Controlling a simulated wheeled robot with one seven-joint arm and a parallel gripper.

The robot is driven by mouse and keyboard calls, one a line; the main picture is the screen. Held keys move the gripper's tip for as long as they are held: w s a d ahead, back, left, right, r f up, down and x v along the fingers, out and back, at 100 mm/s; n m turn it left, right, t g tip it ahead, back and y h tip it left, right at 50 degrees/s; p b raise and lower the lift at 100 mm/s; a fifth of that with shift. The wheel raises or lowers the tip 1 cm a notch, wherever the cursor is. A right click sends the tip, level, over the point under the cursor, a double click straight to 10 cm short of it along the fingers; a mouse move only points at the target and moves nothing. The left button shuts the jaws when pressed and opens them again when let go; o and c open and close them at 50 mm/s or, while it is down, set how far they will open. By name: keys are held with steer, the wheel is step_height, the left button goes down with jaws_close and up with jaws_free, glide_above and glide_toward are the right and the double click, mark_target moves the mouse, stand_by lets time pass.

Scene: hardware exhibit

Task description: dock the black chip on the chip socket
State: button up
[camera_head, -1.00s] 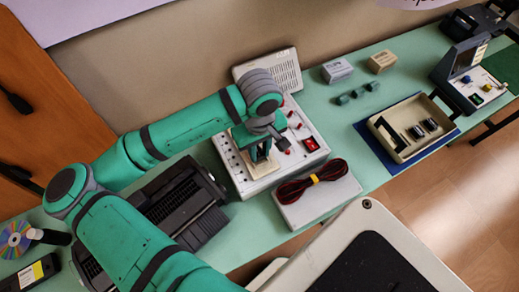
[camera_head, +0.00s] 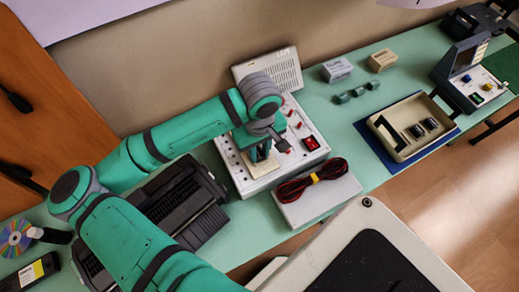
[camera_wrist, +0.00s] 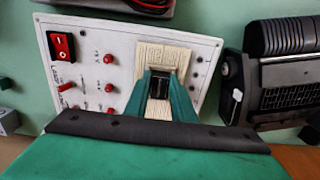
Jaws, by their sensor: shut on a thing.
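The chip socket is a beige ribbed block (camera_wrist: 164,54) on a white panel box; it also shows in the head view (camera_head: 262,171), partly covered by my gripper. My gripper (camera_wrist: 159,97) is right over the socket, its two green fingers shut on the black chip (camera_wrist: 159,83), which shows as a small dark piece between them. In the head view my gripper (camera_head: 263,153) points down at the socket and the chip is mostly hidden. I cannot tell whether the chip touches the socket or is a little above it.
The white panel box (camera_head: 238,172) carries red knobs and a red switch (camera_head: 311,143). A black device (camera_head: 178,205) stands to its left, and a pale box with a coiled red-black cable (camera_head: 312,181) at its front right. A beige tray (camera_head: 401,155) with dark chips lies further right.

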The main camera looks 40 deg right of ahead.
mark_target(260, 155)
steer(key=o, duration=0.7)
steer(key=shift+o, duration=0.2)
step_height(260, 155, up, 11)
stand_by(0.9)
stand_by(0.5)
